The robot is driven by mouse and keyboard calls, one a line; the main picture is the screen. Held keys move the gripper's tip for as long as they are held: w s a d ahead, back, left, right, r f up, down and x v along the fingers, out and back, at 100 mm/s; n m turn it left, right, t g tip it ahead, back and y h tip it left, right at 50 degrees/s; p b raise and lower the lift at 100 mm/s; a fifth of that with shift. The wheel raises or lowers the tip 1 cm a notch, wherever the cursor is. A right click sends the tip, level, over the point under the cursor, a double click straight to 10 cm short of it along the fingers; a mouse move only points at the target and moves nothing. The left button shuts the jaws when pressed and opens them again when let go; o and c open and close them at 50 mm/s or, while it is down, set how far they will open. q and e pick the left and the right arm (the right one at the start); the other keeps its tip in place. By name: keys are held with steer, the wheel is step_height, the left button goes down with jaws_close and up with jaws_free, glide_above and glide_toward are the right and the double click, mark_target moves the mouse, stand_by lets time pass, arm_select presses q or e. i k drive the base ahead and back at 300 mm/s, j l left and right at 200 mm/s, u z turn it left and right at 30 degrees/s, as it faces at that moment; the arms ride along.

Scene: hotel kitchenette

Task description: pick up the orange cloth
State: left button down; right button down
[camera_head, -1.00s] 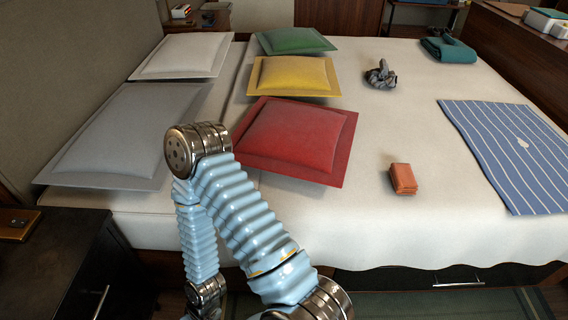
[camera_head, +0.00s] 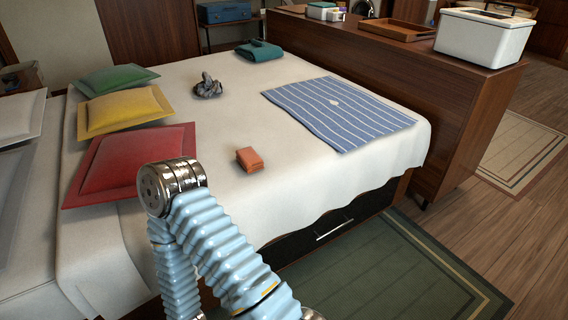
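The orange cloth (camera_head: 250,160) is a small folded block lying on the white bed sheet, near the bed's front edge. One of my arms, with light blue ribbed sleeves and a metal joint, rises at the lower left of the head view, in front of the red pillow. The arm's joint appears left of the cloth in the picture, with bare sheet showing between them. Neither of my grippers shows in this view.
A striped blue cloth (camera_head: 338,112) lies right of the orange cloth, and a crumpled grey cloth (camera_head: 208,87) and folded teal cloth (camera_head: 259,50) lie farther back. Red (camera_head: 128,160), yellow (camera_head: 124,111) and green (camera_head: 116,79) pillows are at left. A wooden cabinet (camera_head: 400,85) stands behind the bed's right side.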

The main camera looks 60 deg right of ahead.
mark_target(250, 159)
steer(key=z, duration=0.4)
steer(key=i+z, duration=0.15)
steer(key=z, duration=0.25)
steer(key=i+z, duration=0.1)
steer(key=z, duration=0.75)
steer(key=i+j+z, duration=0.1)
steer(key=z, duration=0.3)
